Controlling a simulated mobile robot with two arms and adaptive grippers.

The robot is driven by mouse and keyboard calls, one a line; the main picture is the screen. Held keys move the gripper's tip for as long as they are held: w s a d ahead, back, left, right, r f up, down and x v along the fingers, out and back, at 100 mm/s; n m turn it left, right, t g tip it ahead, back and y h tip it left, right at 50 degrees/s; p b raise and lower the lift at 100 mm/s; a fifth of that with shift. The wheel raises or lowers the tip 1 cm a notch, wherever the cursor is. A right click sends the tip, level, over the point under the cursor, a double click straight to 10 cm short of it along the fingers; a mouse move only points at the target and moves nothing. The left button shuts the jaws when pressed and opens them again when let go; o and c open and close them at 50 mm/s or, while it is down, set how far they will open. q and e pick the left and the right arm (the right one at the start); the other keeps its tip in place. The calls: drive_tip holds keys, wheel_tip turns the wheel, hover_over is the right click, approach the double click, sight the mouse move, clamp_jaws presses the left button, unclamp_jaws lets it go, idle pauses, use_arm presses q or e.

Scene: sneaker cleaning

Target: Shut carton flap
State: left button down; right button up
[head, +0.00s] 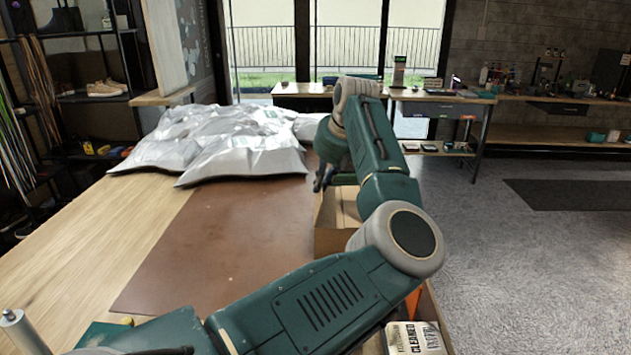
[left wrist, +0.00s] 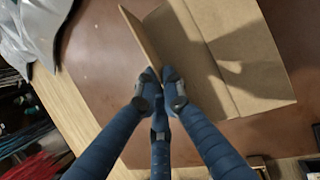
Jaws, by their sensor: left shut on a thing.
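The brown cardboard carton (head: 333,241) stands at the right edge of the worktable in the head view, partly hidden behind my left arm. My left gripper (head: 322,178) is at the carton's far side. In the left wrist view, the carton (left wrist: 225,55) lies to the right of the blue fingers. A raised carton flap (left wrist: 140,38) stands up, seen nearly edge-on. The left gripper's fingertips (left wrist: 161,76) are closed together on the lower end of this flap. The right gripper is not in view.
Silvery plastic bags (head: 235,145) lie at the table's far end. A brown mat (head: 225,235) covers the middle of the table, mostly clear. A box with a printed cleaner label (head: 414,340) is at the bottom right. Open floor lies to the right.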

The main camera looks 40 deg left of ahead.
use_arm(q)
drive_tip(key=shift+w+d+f+m+g+y+p, duration=0.15)
drive_tip(key=shift+w+d+m+g+y+p, duration=0.15)
drive_tip(key=shift+w+d+g+y+p, duration=0.45)
drive_tip(key=shift+s+a+y, duration=0.2)
drive_tip(key=shift+s+y, duration=0.05)
drive_tip(key=c, duration=1.9)
unclamp_jaws()
drive_tip(key=shift+o, duration=0.2)
drive_tip(key=v, duration=1.2)
